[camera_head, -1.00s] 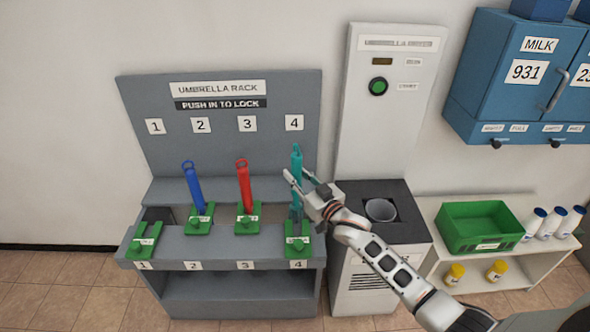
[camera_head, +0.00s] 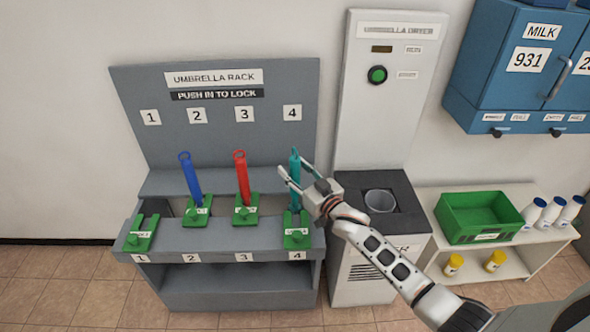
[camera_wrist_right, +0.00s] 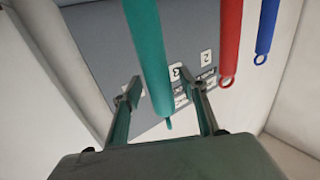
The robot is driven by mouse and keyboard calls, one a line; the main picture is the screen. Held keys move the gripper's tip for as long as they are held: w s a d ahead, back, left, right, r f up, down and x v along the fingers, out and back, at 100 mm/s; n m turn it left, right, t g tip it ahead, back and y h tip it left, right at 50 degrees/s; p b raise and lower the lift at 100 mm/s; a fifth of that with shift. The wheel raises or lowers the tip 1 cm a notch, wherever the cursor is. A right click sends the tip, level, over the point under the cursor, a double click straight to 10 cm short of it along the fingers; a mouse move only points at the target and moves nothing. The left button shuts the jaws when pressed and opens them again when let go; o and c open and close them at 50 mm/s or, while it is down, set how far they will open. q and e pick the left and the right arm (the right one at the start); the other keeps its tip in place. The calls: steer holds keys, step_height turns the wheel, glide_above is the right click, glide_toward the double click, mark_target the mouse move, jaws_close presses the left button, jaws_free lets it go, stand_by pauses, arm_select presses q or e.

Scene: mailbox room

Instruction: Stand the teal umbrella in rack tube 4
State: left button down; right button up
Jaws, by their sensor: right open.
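The teal umbrella (camera_head: 295,180) stands upright at rack tube 4, its lower part in the green holder (camera_head: 297,236) marked 4. My right gripper (camera_head: 295,172) is open around the upper part of the umbrella. In the right wrist view the teal umbrella (camera_wrist_right: 150,60) runs between the two spread fingers (camera_wrist_right: 165,105), with a visible gap on each side. The umbrella's bottom end is hidden inside the rack. My left gripper is not in view.
A blue umbrella (camera_head: 192,180) stands at 2 and a red one (camera_head: 242,178) at 3; holder 1 (camera_head: 141,235) is empty. The umbrella dryer (camera_head: 392,95) stands just right of the rack (camera_head: 215,290). A green crate (camera_head: 455,226) sits on the shelf further right.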

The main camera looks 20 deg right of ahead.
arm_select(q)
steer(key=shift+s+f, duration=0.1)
arm_select(e)
steer(key=shift+s+f, duration=0.1)
steer(key=v, duration=1.1)
steer(key=shift+s+d, duration=0.2)
steer(key=shift+s, duration=0.15)
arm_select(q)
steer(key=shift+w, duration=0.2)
